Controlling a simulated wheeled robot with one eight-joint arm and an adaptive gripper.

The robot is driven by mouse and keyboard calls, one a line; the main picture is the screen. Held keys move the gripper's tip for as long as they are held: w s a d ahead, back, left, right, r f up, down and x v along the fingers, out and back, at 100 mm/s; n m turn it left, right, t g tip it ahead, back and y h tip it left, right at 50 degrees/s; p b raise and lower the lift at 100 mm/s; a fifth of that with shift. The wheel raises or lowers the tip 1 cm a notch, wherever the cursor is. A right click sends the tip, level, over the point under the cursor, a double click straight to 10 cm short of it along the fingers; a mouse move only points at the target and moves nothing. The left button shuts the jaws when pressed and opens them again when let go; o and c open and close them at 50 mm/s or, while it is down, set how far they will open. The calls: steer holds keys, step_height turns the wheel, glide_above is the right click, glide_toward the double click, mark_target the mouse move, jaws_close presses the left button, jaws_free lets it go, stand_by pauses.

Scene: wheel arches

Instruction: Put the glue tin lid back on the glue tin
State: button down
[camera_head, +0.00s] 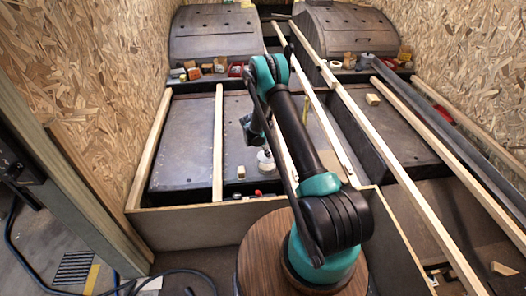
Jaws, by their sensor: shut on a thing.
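My gripper (257,140) is small and dark in the head view, pointing down over the grey panel left of my arm's dark link. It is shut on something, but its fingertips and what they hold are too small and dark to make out. A small white, round thing (265,160), which looks like the glue tin, stands on the panel just below my gripper. My arm's link partly hides the area to its right. I cannot pick out the glue tin lid as a separate thing, and I cannot tell whether gripper and tin touch.
A wood block (241,172) lies left of the white thing, and a small red item (258,193) lies nearer. Pale wooden battens (218,140) run lengthwise. Two wheel arches (215,35) stand behind, with small boxes in front. The grey panel (185,140) on the left is clear.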

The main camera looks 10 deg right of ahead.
mark_target(265, 156)
steer(key=shift+f, duration=3)
steer(key=c, duration=1.1)
jaws_free()
steer(key=shift+c, duration=0.2)
steer(key=v, duration=1.2)
steer(key=shift+a, duration=0.15)
